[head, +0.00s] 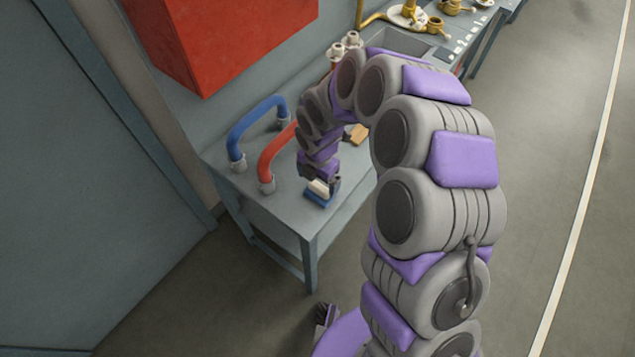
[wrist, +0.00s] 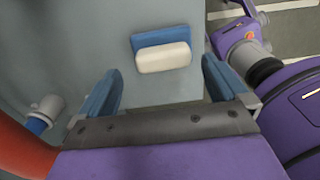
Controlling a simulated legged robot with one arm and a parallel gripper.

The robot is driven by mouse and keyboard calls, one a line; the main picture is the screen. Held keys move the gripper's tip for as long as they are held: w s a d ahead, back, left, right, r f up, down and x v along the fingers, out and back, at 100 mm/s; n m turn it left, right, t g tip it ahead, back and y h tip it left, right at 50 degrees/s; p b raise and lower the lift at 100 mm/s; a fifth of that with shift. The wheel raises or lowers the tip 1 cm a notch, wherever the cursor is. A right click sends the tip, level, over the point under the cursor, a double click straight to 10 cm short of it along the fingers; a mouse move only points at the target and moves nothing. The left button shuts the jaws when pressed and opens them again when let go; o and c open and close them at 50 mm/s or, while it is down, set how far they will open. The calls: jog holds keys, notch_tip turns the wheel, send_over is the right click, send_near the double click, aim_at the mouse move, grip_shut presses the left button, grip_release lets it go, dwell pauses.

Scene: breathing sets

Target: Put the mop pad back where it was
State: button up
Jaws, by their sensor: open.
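The mop pad, a white block on a blue base (head: 318,188), lies on the grey bench top close to its front edge. It also shows in the wrist view (wrist: 163,57), at top centre, ahead of the fingers. My gripper (head: 322,176) is just above and beside the pad in the head view. In the wrist view my gripper (wrist: 161,75) has its two blue fingers spread wide, with only bare bench between them. The pad appears apart from both fingers. My arm hides part of the bench.
A blue curved handle (head: 254,122) and a red one (head: 274,156) stand on the bench left of my gripper. A tan block (head: 357,134) lies behind it. A red cabinet (head: 215,35) hangs above. Yellow fittings (head: 408,14) stand at the far end.

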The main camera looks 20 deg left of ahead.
aim_at(321, 186)
notch_tip(321, 186, up, 8)
jog(key=p, duration=0.1)
jog(key=shift+d, duration=0.2)
jog(key=shift+f, duration=0.1)
jog(key=s+d+r+m, duration=0.5)
jog(key=d+r+m, duration=0.2)
jog(key=d+m, duration=0.15)
jog(key=s+d+r+m, duration=0.5)
jog(key=d+r+m, duration=0.15)
jog(key=d, duration=0.25)
jog(key=s+d+r+m+g, duration=0.1)
jog(key=s+d+m, duration=0.3)
jog(key=s+m, duration=0.4)
jog(key=s+d+r+m, duration=0.2)
jog(key=s+d+m, duration=0.3)
jog(key=s+m, duration=0.3)
jog(key=shift+s+d+m+g, duration=0.15)
jog(key=shift+s+m+g, duration=0.15)
jog(key=shift+g, duration=0.1)
